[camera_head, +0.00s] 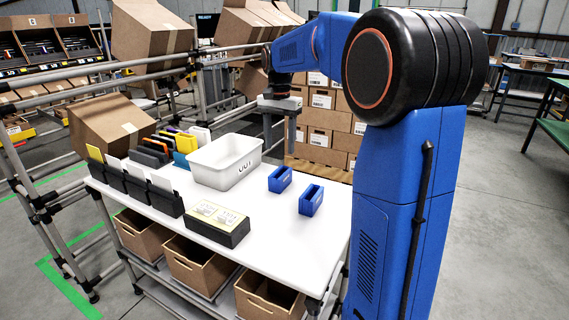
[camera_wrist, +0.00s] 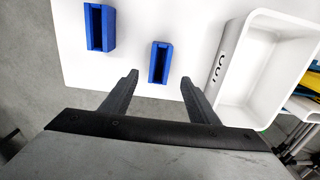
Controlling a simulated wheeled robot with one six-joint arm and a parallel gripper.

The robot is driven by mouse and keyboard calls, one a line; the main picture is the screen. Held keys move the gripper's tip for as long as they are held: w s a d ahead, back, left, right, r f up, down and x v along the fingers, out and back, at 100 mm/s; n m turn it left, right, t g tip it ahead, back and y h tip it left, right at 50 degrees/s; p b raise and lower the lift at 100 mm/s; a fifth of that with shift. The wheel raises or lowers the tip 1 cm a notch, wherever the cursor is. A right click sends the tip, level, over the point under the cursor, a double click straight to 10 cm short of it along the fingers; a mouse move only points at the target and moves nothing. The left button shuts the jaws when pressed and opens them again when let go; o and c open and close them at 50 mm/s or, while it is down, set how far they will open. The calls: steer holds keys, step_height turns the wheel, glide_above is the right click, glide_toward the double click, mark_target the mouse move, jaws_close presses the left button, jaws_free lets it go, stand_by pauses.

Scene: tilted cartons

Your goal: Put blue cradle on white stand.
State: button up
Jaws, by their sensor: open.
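Two blue cradles, each a small block with a dark slot along its top, stand on the white tabletop (camera_head: 262,222). One cradle (camera_head: 280,180) is close to the white tub. It also shows in the wrist view (camera_wrist: 160,63), just beyond the gap between my fingertips. The other cradle (camera_head: 311,201) is nearer the table's right edge, and is at upper left in the wrist view (camera_wrist: 98,28). My gripper (camera_head: 280,148) is open and empty, pointing down above the table's far edge; its fingers also show in the wrist view (camera_wrist: 160,80). I cannot make out a separate white stand.
Black bins with cards (camera_head: 140,187) and a dark box with yellow-white labels (camera_head: 217,222) are at left and front. Brown cartons sit beneath. The tabletop around the cradles is clear.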

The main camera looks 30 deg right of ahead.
steer(key=s+a+f+n+t, duration=0.1)
steer(key=s+a+f+n, duration=0.2)
steer(key=s, duration=0.8)
steer(key=s+a+f+n+t, duration=0.2)
steer(key=s+a+f+n, duration=0.1)
steer(key=s, duration=0.9)
steer(key=s+a+f+n+t, duration=0.1)
steer(key=s+a+f+n, duration=0.3)
steer(key=s, duration=0.7)
steer(key=shift+s+f+n+t, duration=0.2)
steer(key=shift+f+n+t, duration=0.2)
steer(key=shift+f+n, duration=0.2)
steer(key=shift+r, duration=0.1)
